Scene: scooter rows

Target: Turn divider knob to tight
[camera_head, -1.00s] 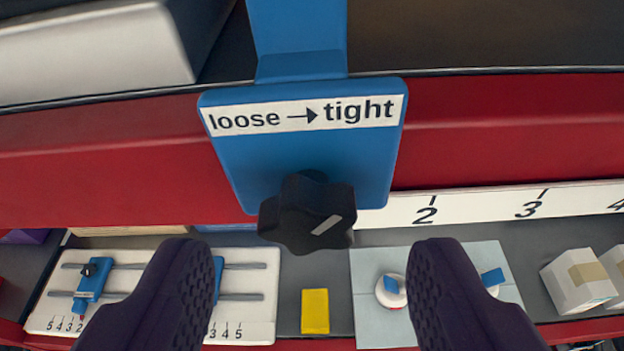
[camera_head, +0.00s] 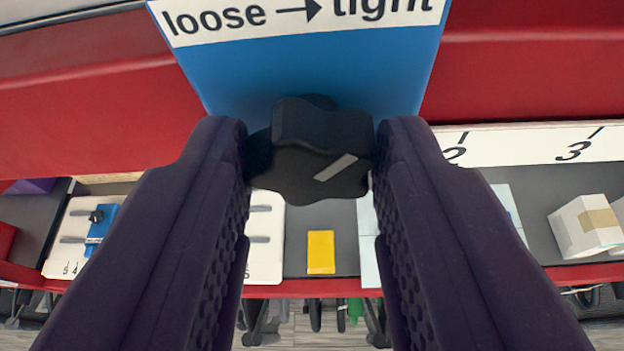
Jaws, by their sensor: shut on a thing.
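The black lobed divider knob (camera_head: 318,150) sits on the blue divider plate (camera_head: 290,75), with a white line mark on its face pointing up and to the right. The plate's label (camera_head: 300,15) reads loose, an arrow, then tight; its top is cut off by the frame edge. My gripper (camera_head: 312,150) has one dark finger on each side of the knob, and it is shut on the knob. The knob's side edges are partly hidden by the fingertips.
A red shelf beam (camera_head: 90,100) runs behind the plate. Below are a yellow block (camera_head: 321,252), a white slider board (camera_head: 265,240) with a blue slider (camera_head: 103,228), and a white box (camera_head: 585,228) at right. A numbered white strip (camera_head: 540,147) lies right of the plate.

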